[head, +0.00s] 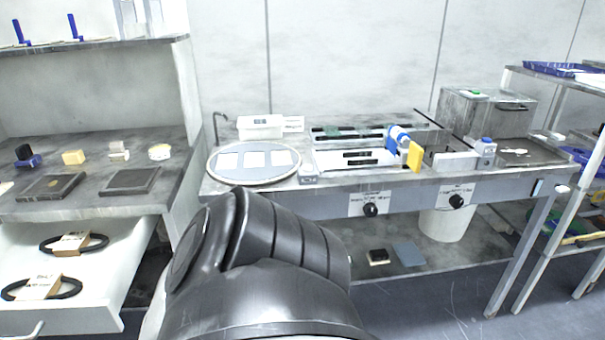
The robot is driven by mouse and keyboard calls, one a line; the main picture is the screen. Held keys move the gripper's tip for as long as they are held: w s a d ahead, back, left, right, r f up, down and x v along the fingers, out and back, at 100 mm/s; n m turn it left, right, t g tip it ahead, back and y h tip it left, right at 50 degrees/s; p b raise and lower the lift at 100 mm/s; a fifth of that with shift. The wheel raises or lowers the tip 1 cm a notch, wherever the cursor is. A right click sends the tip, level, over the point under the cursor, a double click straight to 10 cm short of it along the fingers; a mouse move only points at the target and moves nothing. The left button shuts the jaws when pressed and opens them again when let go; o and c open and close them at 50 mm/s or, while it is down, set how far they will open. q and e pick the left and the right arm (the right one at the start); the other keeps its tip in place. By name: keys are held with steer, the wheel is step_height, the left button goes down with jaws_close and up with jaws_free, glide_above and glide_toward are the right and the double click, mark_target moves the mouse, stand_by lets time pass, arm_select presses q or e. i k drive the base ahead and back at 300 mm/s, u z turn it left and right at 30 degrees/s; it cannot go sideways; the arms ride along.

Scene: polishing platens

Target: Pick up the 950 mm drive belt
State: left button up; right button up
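Two black looped belts, each with a tan and white paper sleeve around it, lie in an open white drawer at the lower left. The rear belt (96,245) lies farther back. The front belt (72,291) lies nearer the drawer's front. The print on the sleeves is too small to read, so I cannot tell which belt is the 950 mm one. A large dark arm link of mine fills the lower middle, right of the drawer. Neither of my grippers shows.
The open drawer (100,308) juts out below a grey worktop (100,183) with small blocks and dark plates. A bench (325,205) with a round platen (222,177) stands in the middle. A metal shelf rack (527,235) stands at the right.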

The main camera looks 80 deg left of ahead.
mark_target(74, 243)
steer(key=u, duration=2.35)
